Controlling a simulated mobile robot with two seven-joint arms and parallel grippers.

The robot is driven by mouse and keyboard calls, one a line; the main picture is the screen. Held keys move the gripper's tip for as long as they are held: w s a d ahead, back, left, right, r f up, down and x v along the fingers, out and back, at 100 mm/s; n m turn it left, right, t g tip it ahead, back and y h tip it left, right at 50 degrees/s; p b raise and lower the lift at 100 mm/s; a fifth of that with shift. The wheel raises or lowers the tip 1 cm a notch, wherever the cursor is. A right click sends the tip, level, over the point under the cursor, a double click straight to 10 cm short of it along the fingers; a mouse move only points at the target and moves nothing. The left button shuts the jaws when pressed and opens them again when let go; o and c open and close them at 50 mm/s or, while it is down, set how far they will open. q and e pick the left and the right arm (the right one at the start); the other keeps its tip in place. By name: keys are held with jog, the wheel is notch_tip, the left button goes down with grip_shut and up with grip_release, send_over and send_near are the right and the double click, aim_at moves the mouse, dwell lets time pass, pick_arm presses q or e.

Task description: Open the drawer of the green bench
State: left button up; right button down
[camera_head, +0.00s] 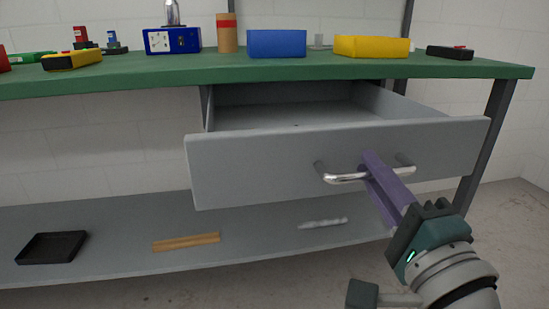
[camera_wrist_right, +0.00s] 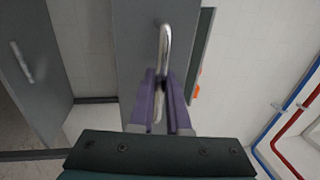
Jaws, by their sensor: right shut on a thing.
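The green bench (camera_head: 290,72) runs across the head view. Its grey drawer (camera_head: 255,165) stands well out from under the top, and its inside shows as an empty grey floor. A silver bar handle (camera_head: 335,177) is on the drawer front. My right gripper (camera_head: 372,165), with purple fingers, is shut on the handle, towards its right end in the head view. The right wrist view also shows the handle (camera_wrist_right: 165,45) between the two purple fingers (camera_wrist_right: 160,88). My left gripper is in neither view.
On the bench top are a blue bin (camera_head: 277,44), a yellow bin (camera_head: 371,47), a blue boxed device (camera_head: 172,41) and a brown cylinder (camera_head: 227,33). The lower shelf (camera_head: 110,225) holds a black tray (camera_head: 52,247) and wooden sticks (camera_head: 186,242). A bench leg (camera_head: 480,145) stands right of the drawer.

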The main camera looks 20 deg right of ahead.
jog(key=c, duration=0.9)
grip_release()
jog(key=v, duration=1)
